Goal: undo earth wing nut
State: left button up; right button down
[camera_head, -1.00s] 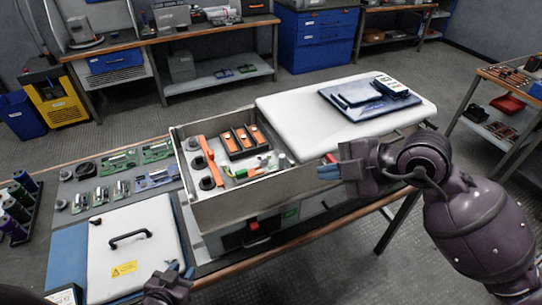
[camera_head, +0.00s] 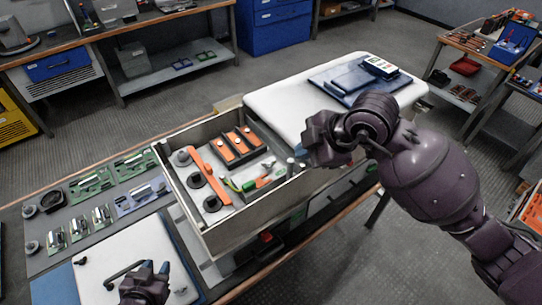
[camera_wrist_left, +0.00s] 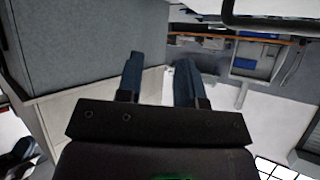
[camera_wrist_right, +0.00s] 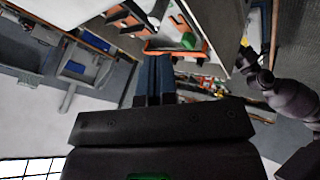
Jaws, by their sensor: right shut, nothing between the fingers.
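The open grey metal box (camera_head: 245,215) stands on the bench, with a green-yellow lead (camera_head: 233,185) near its right inner side. A pale upright post (camera_head: 291,167) stands close to the lead. I cannot make out the earth wing nut at this size. My right gripper (camera_head: 312,150) is above the box's right rim, empty; its two fingers (camera_wrist_right: 154,78) are together in the right wrist view, with a green part (camera_wrist_right: 188,40) beyond them.
Orange bars (camera_head: 208,170) and dark round parts fill the box's left side. A white lid (camera_head: 118,250) with a black handle lies at front left. Blue folders (camera_head: 350,88) lie on the white cover behind the box. Green boards (camera_head: 92,182) lie on the bench at left.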

aim_at(269, 164)
pick_arm(q)
jog(key=shift+s+r, duration=0.1)
jog(key=shift+r, duration=0.1)
pick_arm(e)
jog(key=x, duration=1)
